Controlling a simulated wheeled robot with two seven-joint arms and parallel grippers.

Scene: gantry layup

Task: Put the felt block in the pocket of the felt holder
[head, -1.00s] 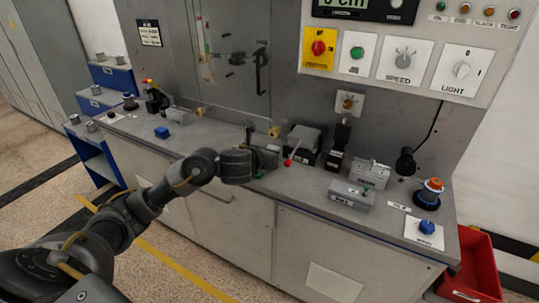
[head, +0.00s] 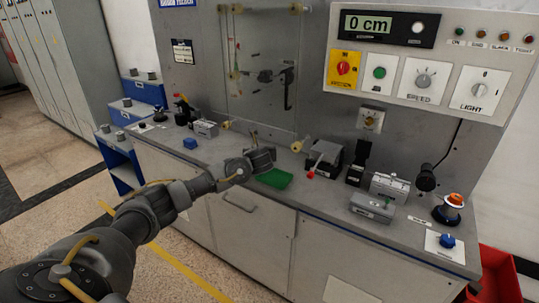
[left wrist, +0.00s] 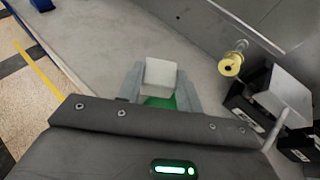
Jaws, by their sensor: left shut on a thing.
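My left gripper (head: 262,158) is over the front part of the counter. In the left wrist view its fingers (left wrist: 160,88) are closed on a pale grey-white block (left wrist: 161,74), which looks like the felt block. A green piece (head: 273,178) shows just below the gripper in the head view, and a strip of green (left wrist: 160,102) shows between the fingers. I cannot tell whether the block touches it, and no pocket can be made out. Which thing is the felt holder is not clear. My right gripper is not in view.
A black box with a grey top and red knob (head: 324,157) stands right of the gripper. Labelled grey boxes (head: 372,207) are further right. A blue block (head: 190,143) lies to the left. The counter (head: 225,150) between is clear. A panel wall rises behind.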

